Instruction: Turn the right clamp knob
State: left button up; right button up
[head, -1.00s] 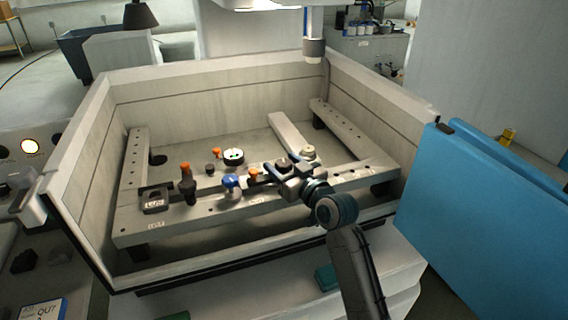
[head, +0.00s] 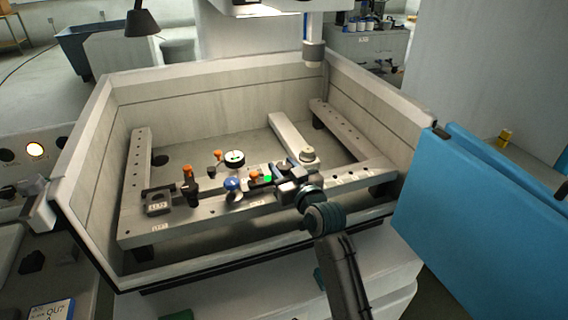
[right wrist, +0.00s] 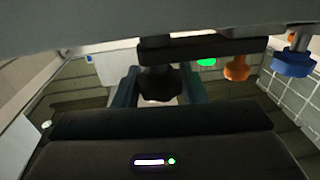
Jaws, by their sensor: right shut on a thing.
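The right clamp knob (right wrist: 160,84) is dark and lobed, under a dark clamp bar (right wrist: 215,47) in the right wrist view. My right gripper (right wrist: 160,92) has its teal fingers on both sides of the knob and is shut on it. In the head view my right gripper (head: 281,172) is at the right part of the front rail (head: 245,207) and mostly hides the knob. A bright green spot (head: 267,178) shows just left of the gripper; it also shows in the right wrist view (right wrist: 206,62). My left gripper is not in view.
Left of my gripper on the rail are an orange knob (head: 254,175), a blue knob (head: 232,184) and an orange-topped post (head: 188,178). A round dial (head: 235,158) sits behind. Tank walls surround the rails; a spindle head (head: 313,52) hangs above the back.

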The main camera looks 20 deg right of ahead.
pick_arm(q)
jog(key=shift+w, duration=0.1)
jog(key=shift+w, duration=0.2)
pick_arm(e)
jog(key=o, duration=1)
jog(key=shift+c, duration=0.2)
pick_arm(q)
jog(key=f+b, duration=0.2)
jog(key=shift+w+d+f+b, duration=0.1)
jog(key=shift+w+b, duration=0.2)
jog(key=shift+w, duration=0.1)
pick_arm(e)
jog(key=s+d, duration=0.1)
jog(key=s, duration=0.9)
jog(key=shift+s+d, duration=0.3)
jog(key=shift+s, duration=0.05)
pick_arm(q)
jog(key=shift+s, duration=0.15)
